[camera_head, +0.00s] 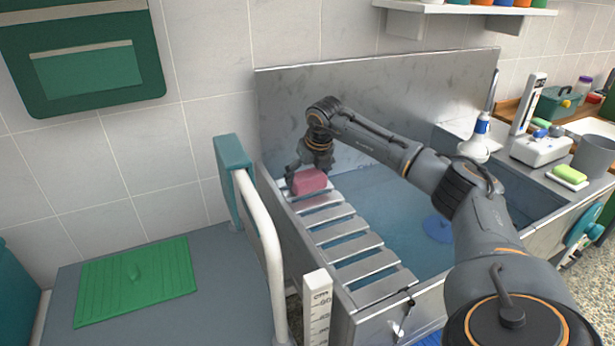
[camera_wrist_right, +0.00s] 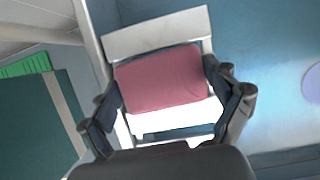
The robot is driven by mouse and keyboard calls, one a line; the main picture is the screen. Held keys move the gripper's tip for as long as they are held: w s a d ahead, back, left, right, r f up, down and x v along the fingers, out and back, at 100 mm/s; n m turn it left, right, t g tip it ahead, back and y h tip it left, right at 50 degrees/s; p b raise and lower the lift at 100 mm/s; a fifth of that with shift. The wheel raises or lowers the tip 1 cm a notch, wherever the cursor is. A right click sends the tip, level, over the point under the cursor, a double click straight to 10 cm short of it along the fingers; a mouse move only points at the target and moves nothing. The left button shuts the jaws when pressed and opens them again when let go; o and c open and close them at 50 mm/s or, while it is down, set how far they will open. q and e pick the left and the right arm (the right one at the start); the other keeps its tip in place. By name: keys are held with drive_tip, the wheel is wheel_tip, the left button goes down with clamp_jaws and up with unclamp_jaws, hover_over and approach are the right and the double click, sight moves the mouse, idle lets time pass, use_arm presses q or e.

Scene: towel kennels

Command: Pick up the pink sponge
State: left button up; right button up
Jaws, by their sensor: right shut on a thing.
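The pink sponge (camera_head: 310,181) is at the far left end of the slatted rack (camera_head: 344,239) in the metal tub. My right gripper (camera_head: 308,176) reaches down over it from above. In the right wrist view the sponge (camera_wrist_right: 163,79) lies between the two fingers of my right gripper (camera_wrist_right: 168,92), which are shut on its sides. Pale slats show behind and below the sponge. I cannot tell whether the sponge still touches the slats. My left gripper is not in view.
The tub's metal back panel (camera_head: 400,85) rises behind my arm. A white rail (camera_head: 262,240) with a teal pad stands left of the tub. A green mat (camera_head: 137,283) lies on the grey surface at left. A bottle (camera_head: 480,140) and a grey pot (camera_head: 594,156) stand at right.

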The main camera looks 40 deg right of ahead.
sight(305, 172)
drive_tip(key=shift+r+p, duration=0.35)
drive_tip(key=shift+r, duration=0.25)
wheel_tip(305, 172, up, 3)
drive_tip(key=shift+s+f+p, duration=0.1)
drive_tip(key=shift+f+p, duration=0.1)
drive_tip(key=shift+p, duration=0.95)
drive_tip(key=s+a+r+p, duration=0.2)
drive_tip(key=s+a+r, duration=0.6)
drive_tip(key=s, duration=0.3)
drive_tip(key=shift+s+r, duration=0.15)
drive_tip(key=shift+r, duration=0.25)
drive_tip(key=shift+o, duration=1.4)
drive_tip(key=c, duration=0.4)
drive_tip(key=shift+o, duration=0.2)
